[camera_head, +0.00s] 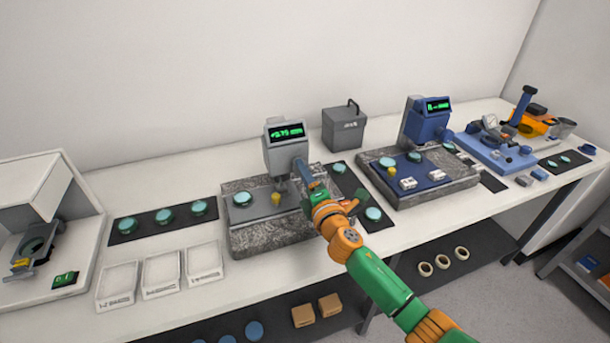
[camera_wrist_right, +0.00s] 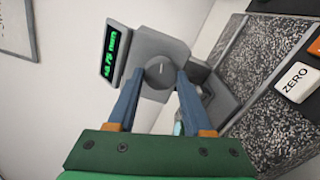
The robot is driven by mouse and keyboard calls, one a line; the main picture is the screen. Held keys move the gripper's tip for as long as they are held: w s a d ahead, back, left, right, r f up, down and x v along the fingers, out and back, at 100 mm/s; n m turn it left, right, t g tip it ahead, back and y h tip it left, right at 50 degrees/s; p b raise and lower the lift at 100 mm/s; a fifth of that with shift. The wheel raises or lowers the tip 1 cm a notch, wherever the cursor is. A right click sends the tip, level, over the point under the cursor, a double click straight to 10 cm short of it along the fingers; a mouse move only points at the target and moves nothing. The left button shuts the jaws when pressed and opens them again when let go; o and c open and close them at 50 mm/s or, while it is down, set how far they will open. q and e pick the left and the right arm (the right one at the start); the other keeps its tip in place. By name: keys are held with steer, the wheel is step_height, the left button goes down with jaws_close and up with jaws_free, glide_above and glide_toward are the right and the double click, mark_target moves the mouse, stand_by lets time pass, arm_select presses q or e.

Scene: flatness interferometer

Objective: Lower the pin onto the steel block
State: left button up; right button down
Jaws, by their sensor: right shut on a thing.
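The grey gauge (camera_head: 283,153) with a green lit display stands on a speckled granite base (camera_head: 250,237). Its pin (camera_head: 281,186) points down below the gauge head; the gap under it is too small to judge. A small yellow-topped piece (camera_head: 276,199) is just below and left of the pin. I cannot clearly make out the steel block. My right gripper (camera_head: 303,174) is at the right side of the gauge head. In the right wrist view its blue fingers (camera_wrist_right: 161,76) are shut on a round dark knob (camera_wrist_right: 159,68) on the gauge. My left gripper is out of view.
A second, blue gauge (camera_head: 427,125) stands on a granite base to the right. A grey box (camera_head: 343,128) is behind. Teal discs lie on a dark mat (camera_head: 142,226) at left, with white trays (camera_head: 161,272) in front.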

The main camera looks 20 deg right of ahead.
steer(key=c, duration=0.6)
jaws_free()
steer(key=shift+d+r, duration=0.1)
steer(key=shift+r, duration=0.25)
steer(key=o, duration=0.3)
steer(key=shift+w+f, duration=0.2)
steer(key=shift+f, duration=0.05)
steer(key=s, duration=0.7)
steer(key=shift+d, duration=0.15)
